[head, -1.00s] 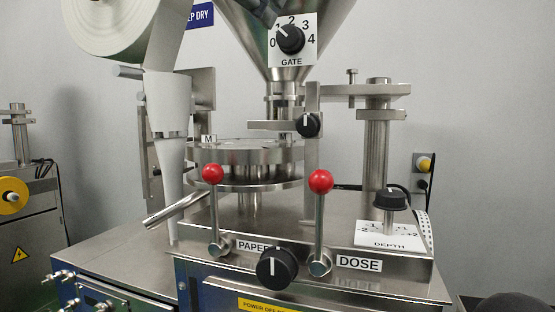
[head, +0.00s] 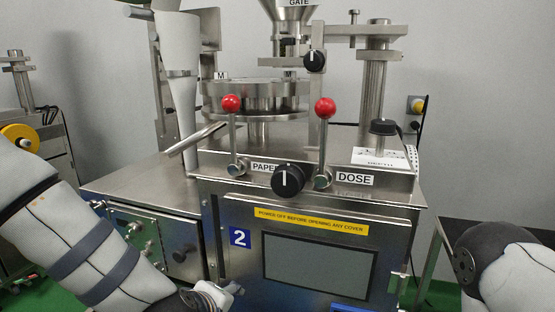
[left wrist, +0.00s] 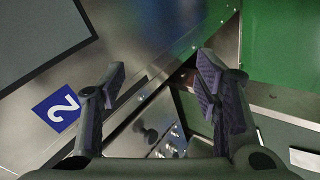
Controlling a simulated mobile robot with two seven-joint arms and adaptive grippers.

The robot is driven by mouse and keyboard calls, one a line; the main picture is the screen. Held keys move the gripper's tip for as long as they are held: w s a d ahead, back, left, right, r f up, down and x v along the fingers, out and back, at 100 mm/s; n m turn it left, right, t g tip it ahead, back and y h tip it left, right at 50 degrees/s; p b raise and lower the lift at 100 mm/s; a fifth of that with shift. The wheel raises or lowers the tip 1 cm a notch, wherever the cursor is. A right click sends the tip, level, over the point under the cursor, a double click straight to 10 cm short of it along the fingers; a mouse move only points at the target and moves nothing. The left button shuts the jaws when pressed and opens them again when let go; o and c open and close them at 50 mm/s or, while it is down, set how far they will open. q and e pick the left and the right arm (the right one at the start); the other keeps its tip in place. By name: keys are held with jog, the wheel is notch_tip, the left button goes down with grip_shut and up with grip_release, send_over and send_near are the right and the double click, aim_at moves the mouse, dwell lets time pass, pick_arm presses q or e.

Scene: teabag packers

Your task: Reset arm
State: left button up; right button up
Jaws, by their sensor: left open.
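My left gripper (left wrist: 160,90) is open and empty in the left wrist view, its two fingers apart. Behind it show the front of the machine with the blue "2" label (left wrist: 57,107) and a green floor.
A black dial (head: 288,178) sits between the PAPER and DOSE labels. A dark screen (head: 318,268) is on the machine's front. A depth knob (head: 383,127) stands at the right of the top. Another machine with a yellow disc (head: 18,138) is at the far left.

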pick_arm(q)
jog(key=s+a+f+m+g, duration=0.3)
jog(key=s+f, duration=0.5)
jog(key=s, duration=0.2)
jog(key=s+a+f+m+g, duration=0.3)
jog(key=s+a+f+m, duration=0.1)
jog(key=s+f, duration=0.5)
jog(key=s+a+f+m+g, duration=0.1)
jog(key=s+a+m+g, duration=0.1)
jog(key=s, duration=0.6)
jog(key=s+a+m+g+y, duration=0.1)
jog(key=s+a+m, duration=0.1)
jog(key=s, duration=0.6)
jog(key=shift+s+a+f+g, duration=0.35)
jog(key=shift+a+f+g, duration=0.05)
jog(key=shift+a, duration=0.45)
jog(key=shift+o, duration=0.4)
jog(key=shift+w, duration=0.1)
